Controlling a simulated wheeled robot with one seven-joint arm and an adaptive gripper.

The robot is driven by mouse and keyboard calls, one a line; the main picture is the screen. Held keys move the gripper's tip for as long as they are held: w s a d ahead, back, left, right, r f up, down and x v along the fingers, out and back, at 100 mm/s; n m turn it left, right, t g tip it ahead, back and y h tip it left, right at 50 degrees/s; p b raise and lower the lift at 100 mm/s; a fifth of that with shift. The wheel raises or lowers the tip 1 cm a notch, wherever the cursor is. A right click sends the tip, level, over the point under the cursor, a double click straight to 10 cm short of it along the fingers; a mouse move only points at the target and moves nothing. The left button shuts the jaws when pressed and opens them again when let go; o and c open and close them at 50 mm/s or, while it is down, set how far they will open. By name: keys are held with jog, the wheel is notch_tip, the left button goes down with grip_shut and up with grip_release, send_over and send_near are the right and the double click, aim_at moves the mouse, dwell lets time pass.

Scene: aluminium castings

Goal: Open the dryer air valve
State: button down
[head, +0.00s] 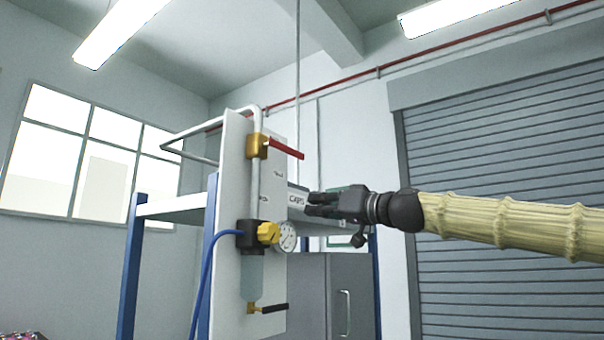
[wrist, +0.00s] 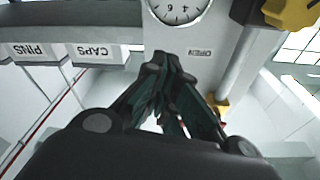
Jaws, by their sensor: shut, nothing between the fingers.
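A brass valve (head: 257,146) with a red lever (head: 287,149) sits on the white vertical pipe at the top of the panel (head: 232,190). The lever points right and slightly down, across the pipe. My gripper (head: 310,205) is shut and empty, right of the panel in the picture, below the red lever and above the gauge. In the wrist view my shut fingers (wrist: 172,62) point toward the panel. The brass valve (wrist: 218,103) shows beyond them at lower right, its red lever mostly hidden by a finger. I see no contact with the lever.
Below are a yellow knob (head: 268,232), a round gauge (head: 287,237) and a low valve with a black lever (head: 272,308). A blue hose (head: 205,275) runs down the left. Bins labelled CAPS (wrist: 95,53) and PINS (wrist: 35,52) stand behind. Space right of the red lever looks clear.

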jog(key=s+d+r+n+y, duration=0.1)
jog(key=s+d+r, duration=0.1)
jog(key=r, duration=0.6)
jog(key=s+d+r+n+y, duration=0.1)
jog(key=s+d+r+n, duration=0.1)
jog(key=s+r, duration=0.3)
notch_tip(320, 180, up, 4)
jog(key=shift+s+d+f+n+t+p, duration=0.2)
jog(key=shift+d+n+t+p, duration=0.1)
jog(key=shift+p, duration=0.1)
notch_tip(320, 180, up, 3)
jog(key=p, duration=0.5)
send_over(288, 150)
jog(key=w+d, duration=0.1)
jog(key=d, duration=0.3)
jog(key=shift+w+a+f+p, duration=0.1)
jog(key=shift+f+p, duration=0.4)
jog(key=shift+f, duration=0.45)
jog(key=shift+w+a+f+p, duration=0.1)
jog(key=shift+f+p, duration=0.4)
jog(key=shift+f, duration=0.45)
jog(key=shift+d, duration=0.15)
jog(key=shift+f, duration=0.1)
